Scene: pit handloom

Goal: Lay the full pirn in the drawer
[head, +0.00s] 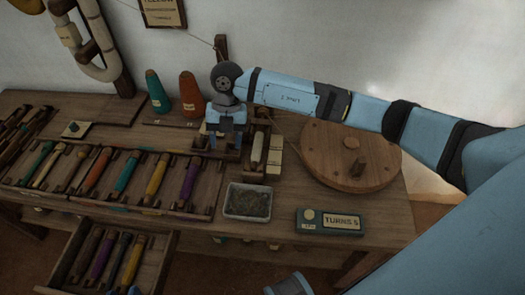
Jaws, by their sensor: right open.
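My right gripper (225,143) is open and points down over the back of the bench, at the left side of the small winding stand. A pale, thread-wound pirn (257,148) stands upright or leans in that stand, just right of the gripper and apart from it. I cannot tell for sure that it is the full pirn. The drawer (165,262) is pulled out below the bench front at the lower left. Several dark, purple, blue and yellow pirns lie side by side in it.
A rack (205,190) of several coloured pirns lies on the bench left of the gripper. Green (157,92) and orange (190,95) cones stand behind. A grey tray (233,214), a counter reading "TURNS 5" (330,222) and a wooden wheel (325,165) stand to the right.

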